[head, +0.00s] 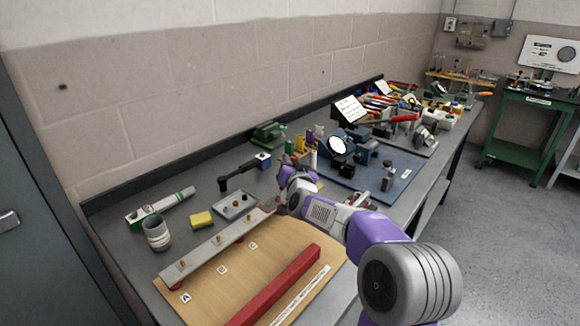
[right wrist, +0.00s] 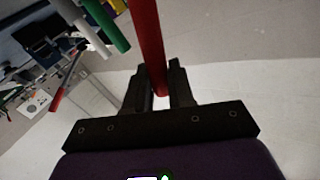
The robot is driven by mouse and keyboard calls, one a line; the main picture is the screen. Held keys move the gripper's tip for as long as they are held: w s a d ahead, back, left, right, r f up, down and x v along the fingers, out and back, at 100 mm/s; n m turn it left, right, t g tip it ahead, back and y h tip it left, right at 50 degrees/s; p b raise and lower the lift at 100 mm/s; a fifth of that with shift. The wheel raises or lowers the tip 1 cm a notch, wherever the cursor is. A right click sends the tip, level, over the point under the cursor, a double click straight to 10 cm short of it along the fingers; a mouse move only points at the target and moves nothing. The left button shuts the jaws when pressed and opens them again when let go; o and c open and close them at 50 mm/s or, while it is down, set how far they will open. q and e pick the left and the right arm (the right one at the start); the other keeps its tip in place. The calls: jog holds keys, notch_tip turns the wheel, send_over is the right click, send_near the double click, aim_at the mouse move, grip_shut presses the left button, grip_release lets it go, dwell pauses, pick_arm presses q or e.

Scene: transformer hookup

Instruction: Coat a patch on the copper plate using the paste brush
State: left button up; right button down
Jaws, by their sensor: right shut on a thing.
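My right gripper (head: 297,180) is over the middle of the bench in the head view. In the right wrist view its jaws (right wrist: 158,82) are shut on a red rod (right wrist: 147,35), which may be the brush handle; its far end is out of view. No plate is plainly copper-coloured. A long grey metal bar (head: 215,246) with small copper-coloured studs lies along the wooden board (head: 205,300), beside labels A, B and C. A grey cup (head: 157,234) stands at the bar's left. The brush's bristles do not show. My left gripper is not in view.
A red bar (head: 278,288) lies on the board's front side. A yellow sponge (head: 201,219), a small tray (head: 236,204) and a white tube (head: 160,206) lie behind the grey bar. A blue mat (head: 395,180) with a round gauge (head: 337,146) is to the right.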

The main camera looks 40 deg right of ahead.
jog(key=shift+a+p, duration=0.35)
jog(key=shift+a, duration=0.05)
jog(key=shift+d+b, duration=0.45)
jog(key=shift+d, duration=0.05)
jog(key=shift+f, duration=0.1)
jog(key=shift+a, duration=0.15)
dwell(1.2)
jog(key=shift+a+p, duration=0.45)
jog(key=shift+a, duration=0.25)
jog(key=shift+d, duration=0.1)
